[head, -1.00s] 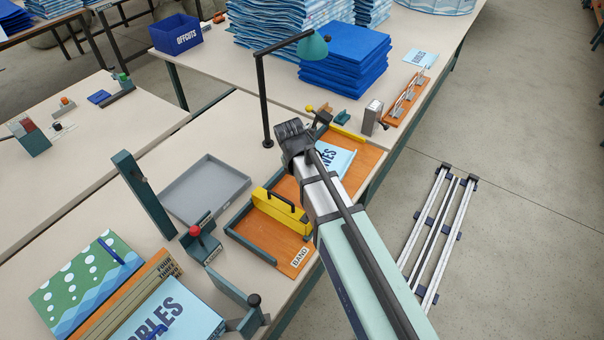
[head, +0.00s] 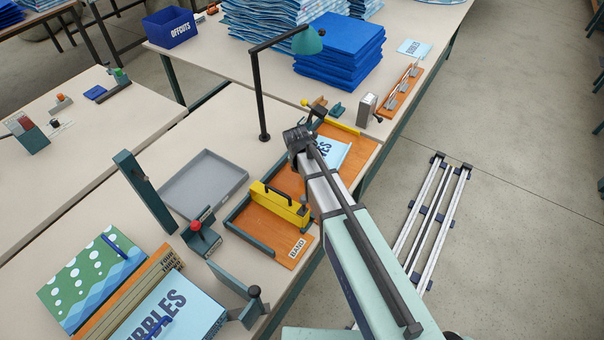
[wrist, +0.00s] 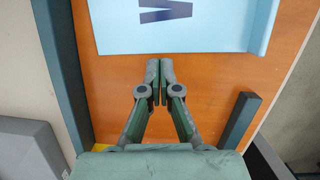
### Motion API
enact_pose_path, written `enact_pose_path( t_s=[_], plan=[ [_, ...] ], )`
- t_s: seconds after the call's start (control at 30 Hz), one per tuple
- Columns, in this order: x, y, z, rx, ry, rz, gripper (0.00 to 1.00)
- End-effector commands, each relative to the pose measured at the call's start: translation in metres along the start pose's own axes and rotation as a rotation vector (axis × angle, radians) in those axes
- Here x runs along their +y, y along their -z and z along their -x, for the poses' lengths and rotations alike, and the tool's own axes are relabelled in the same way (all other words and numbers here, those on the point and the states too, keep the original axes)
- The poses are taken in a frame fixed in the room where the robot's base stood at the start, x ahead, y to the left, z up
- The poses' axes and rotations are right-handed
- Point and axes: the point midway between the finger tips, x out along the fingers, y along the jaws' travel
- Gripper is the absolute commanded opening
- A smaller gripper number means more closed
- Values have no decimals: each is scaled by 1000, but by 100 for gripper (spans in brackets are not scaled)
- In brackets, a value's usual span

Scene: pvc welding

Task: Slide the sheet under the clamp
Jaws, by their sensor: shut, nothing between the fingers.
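The light blue sheet (head: 333,153) with dark lettering lies on the orange board (head: 286,255), partly hidden behind my arm in the head view. In the wrist view the sheet (wrist: 222,22) fills the top, with a raised fold along its right edge. My gripper (wrist: 153,66) is shut and empty, its fingertips just short of the sheet's near edge, over bare board. I cannot tell whether they touch the board. The yellow clamp bar (head: 280,207) with a black handle spans the board on the near side of the sheet. A yellow sliver (wrist: 102,147) shows beside the gripper's base.
Dark teal rails (wrist: 62,70) edge the board, with a short one (wrist: 239,121) at the right. A grey tray (head: 205,183), a red-button box (head: 200,236) and a lamp post (head: 262,100) stand to the left. The floor on the right holds a rail frame (head: 432,215).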

Motion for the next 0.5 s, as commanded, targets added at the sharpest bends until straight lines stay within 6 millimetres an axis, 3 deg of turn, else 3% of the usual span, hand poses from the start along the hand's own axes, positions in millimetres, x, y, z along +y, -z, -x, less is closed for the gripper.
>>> enact_pose_path(
  t_s=[0.33, 0.5],
  plan=[
    [0, -1, 0, 0, 0, 0, 0],
    [1, -21, -6, 0, 1, -2, 0]
  ],
)
